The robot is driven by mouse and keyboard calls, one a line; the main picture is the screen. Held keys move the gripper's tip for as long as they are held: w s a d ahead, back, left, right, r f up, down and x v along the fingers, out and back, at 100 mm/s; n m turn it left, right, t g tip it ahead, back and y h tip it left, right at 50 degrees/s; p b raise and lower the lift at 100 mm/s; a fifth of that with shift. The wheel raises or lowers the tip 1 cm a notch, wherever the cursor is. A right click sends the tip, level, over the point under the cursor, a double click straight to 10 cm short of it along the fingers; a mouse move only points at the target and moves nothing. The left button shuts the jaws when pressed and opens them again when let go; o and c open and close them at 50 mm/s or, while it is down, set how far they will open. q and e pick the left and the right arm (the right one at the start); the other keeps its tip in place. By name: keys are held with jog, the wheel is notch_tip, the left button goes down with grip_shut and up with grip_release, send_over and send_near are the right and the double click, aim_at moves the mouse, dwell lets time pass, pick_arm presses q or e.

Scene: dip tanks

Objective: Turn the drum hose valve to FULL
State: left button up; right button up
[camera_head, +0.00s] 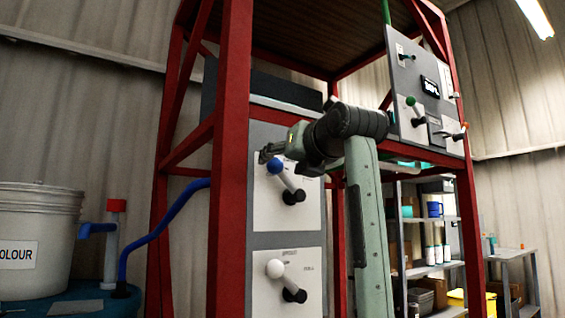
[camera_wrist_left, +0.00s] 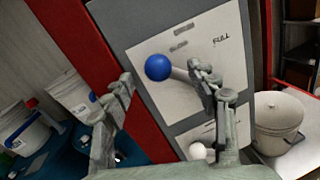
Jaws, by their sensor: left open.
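A lever valve with a blue ball knob (camera_head: 275,166) sits on the upper white plate (camera_head: 262,215) of a grey panel. Its arm slants down right to a black pivot (camera_head: 293,197). In the wrist view the blue knob (camera_wrist_left: 158,67) shows close up, with the word FULL (camera_wrist_left: 221,41) at the plate's upper right. My left gripper (camera_head: 288,160) is at the knob, open. In the wrist view its fingers stand on either side of the knob, and the right finger hides part of the lever. I cannot tell whether they touch it. My right gripper is out of view.
A white-knobbed lever (camera_head: 276,269) is just below on a second plate. A red frame post (camera_head: 231,150) stands close left of the panel. A blue hose (camera_head: 165,220) runs left to a blue drum (camera_head: 60,303). Another control panel (camera_head: 425,90) is at upper right.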

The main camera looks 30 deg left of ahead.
pick_arm(q)
jog(key=shift+x, duration=1.4)
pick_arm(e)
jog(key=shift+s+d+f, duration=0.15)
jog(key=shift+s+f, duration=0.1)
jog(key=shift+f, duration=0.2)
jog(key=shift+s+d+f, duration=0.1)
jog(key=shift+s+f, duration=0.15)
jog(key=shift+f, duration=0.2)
pick_arm(q)
jog(key=shift+f, duration=0.1)
grip_shut()
